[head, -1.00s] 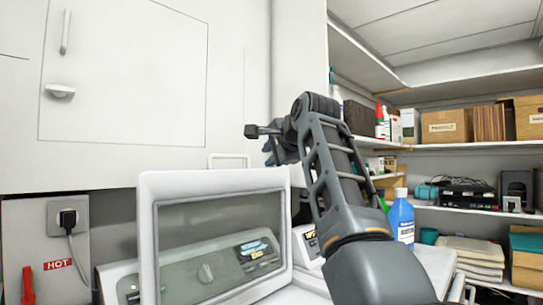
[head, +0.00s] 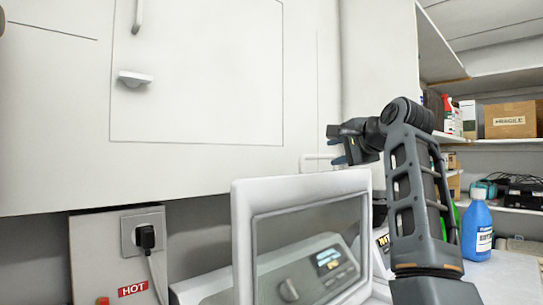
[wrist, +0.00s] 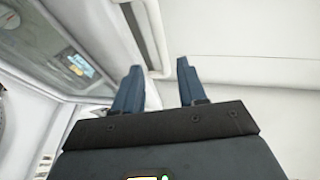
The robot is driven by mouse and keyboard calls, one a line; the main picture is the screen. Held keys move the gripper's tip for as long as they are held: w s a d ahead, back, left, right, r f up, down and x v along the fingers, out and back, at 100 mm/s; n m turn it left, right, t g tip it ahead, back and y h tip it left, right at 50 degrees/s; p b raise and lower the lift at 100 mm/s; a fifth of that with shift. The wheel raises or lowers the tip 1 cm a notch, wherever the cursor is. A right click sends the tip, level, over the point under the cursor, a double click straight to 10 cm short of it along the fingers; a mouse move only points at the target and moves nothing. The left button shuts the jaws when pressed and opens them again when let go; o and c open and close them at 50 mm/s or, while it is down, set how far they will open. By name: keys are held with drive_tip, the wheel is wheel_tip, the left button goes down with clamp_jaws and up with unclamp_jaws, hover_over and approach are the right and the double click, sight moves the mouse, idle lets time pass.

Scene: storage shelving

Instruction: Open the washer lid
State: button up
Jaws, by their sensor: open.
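The washer lid (head: 240,235), a white frame around a glass window, stands raised, with the control panel (head: 310,275) showing through the glass. A white handle bar (head: 318,158) shows just above its top edge; I cannot tell whether it belongs to the lid. My gripper (head: 342,150) is by the lid's top right corner, close to this bar. In the wrist view my gripper's two blue fingers (wrist: 158,72) are apart with nothing clearly held between them. A white bar (wrist: 154,35) lies just beyond the fingertips, and the lid's glass (wrist: 65,50) is at left.
A white wall cabinet (head: 200,80) hangs behind and above the lid. A wall socket with a plug (head: 146,237) and a HOT label (head: 132,289) are at lower left. A blue bottle (head: 478,228) stands at right, before shelves with boxes (head: 510,119).

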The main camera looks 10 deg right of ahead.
sight(322, 157)
drive_tip(key=x, duration=0.2)
drive_tip(key=p+x, duration=0.1)
drive_tip(key=x, duration=0.1)
drive_tip(key=p+x, duration=0.1)
drive_tip(key=x, duration=0.1)
drive_tip(key=shift+w+a, duration=0.3)
drive_tip(key=shift+a, duration=0.1)
drive_tip(key=shift+w+a+f, duration=0.1)
drive_tip(key=shift+w+f, duration=0.15)
drive_tip(key=shift+w, duration=0.4)
clamp_jaws()
